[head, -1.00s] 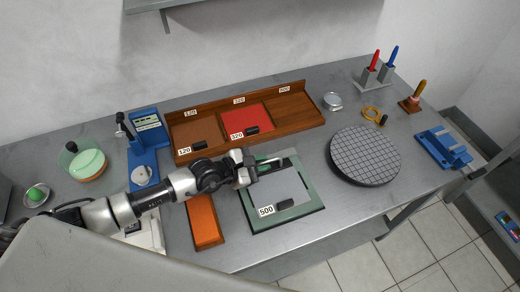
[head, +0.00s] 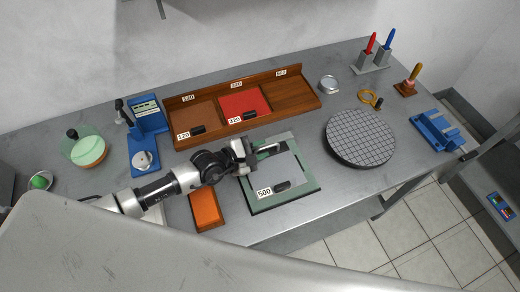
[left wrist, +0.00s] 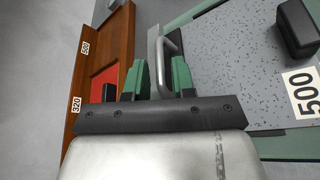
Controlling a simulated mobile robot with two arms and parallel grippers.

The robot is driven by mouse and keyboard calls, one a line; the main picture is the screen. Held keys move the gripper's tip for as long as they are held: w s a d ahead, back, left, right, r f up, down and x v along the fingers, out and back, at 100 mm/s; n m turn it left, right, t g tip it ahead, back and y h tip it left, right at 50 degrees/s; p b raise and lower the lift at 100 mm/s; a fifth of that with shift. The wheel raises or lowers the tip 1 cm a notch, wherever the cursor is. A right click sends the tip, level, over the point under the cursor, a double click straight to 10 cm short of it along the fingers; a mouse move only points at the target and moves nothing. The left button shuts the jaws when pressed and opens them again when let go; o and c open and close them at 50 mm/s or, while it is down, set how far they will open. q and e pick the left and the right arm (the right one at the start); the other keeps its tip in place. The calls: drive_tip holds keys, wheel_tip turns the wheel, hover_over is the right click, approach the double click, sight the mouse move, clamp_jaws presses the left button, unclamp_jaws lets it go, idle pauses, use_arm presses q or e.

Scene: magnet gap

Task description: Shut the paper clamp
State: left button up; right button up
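The paper clamp (head: 275,149) is a metal bar with a bent handle at the back edge of a green-framed board (head: 308,190). A grey sheet (head: 283,172) marked 500 lies on the board. My left gripper (head: 250,153) is at the left end of the clamp. In the left wrist view, my left gripper's two green fingertips (left wrist: 161,75) stand apart, with the metal clamp handle (left wrist: 172,70) reaching between them. A gap shows beside the handle; whether a finger touches it I cannot tell. My right gripper is not in view.
A wooden rack (head: 290,100) with brown and red sheets stands behind. An orange block (head: 206,208) lies to the left of the board, a round gridded plate (head: 360,138) to the right. A blue stand (head: 146,135) is at the left. Bare metal table lies between board and plate.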

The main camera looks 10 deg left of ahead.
use_arm(q)
drive_tip(key=shift+o, duration=1)
drive_tip(key=shift+w+a, duration=0.15)
drive_tip(key=shift+a, duration=0.05)
drive_tip(key=shift+f, duration=0.1)
drive_tip(key=b+v, duration=0.1)
drive_tip(key=v, duration=1)
drive_tip(key=shift+d, duration=0.1)
